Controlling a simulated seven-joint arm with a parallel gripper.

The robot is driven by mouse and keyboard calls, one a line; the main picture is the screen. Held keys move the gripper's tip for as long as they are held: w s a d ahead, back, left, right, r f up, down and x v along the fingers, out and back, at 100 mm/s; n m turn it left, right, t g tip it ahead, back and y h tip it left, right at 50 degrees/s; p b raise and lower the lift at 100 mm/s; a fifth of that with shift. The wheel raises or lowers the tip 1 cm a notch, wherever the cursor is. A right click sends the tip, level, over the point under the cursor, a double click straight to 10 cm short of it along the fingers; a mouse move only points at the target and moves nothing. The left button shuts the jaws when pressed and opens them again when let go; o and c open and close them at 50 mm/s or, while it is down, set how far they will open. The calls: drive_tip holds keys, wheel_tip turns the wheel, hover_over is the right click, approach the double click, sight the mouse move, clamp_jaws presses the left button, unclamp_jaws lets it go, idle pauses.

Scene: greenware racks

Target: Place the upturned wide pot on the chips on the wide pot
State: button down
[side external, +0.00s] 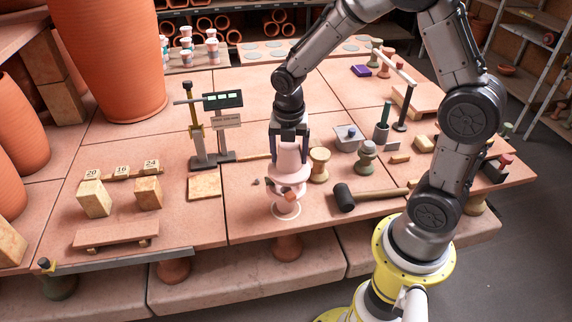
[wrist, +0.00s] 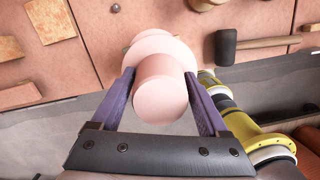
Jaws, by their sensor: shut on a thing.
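My gripper (side external: 290,158) is shut on a pale pink upturned pot (side external: 289,165), one finger on each side of it. In the wrist view the same pot (wrist: 162,95) shows its round flat base between the fingers (wrist: 159,76), with a broader part beyond. Just under it in the side view stands another pale pink pot (side external: 280,206), with dark and orange chips (side external: 289,194) at its upper part. Whether the held pot touches the chips is not clear. In the wrist view the held pot hides the chips and most of what is under it.
A black-headed mallet (side external: 344,197) lies close on the right, and a tan spool-shaped prop (side external: 319,165) stands just behind. A digital gauge stand (side external: 222,128) is at the left, with labelled blocks (side external: 93,199) farther left. The table's front edge is near.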

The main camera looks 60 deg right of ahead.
sight(286, 166)
drive_tip(key=shift+w+f, duration=0.45)
drive_tip(key=shift+w+d+f, duration=0.1)
drive_tip(key=shift+w+f, duration=0.05)
drive_tip(key=shift+f, duration=1.5)
drive_tip(key=shift+f, duration=0.1)
unclamp_jaws()
drive_tip(key=shift+f, duration=0.1)
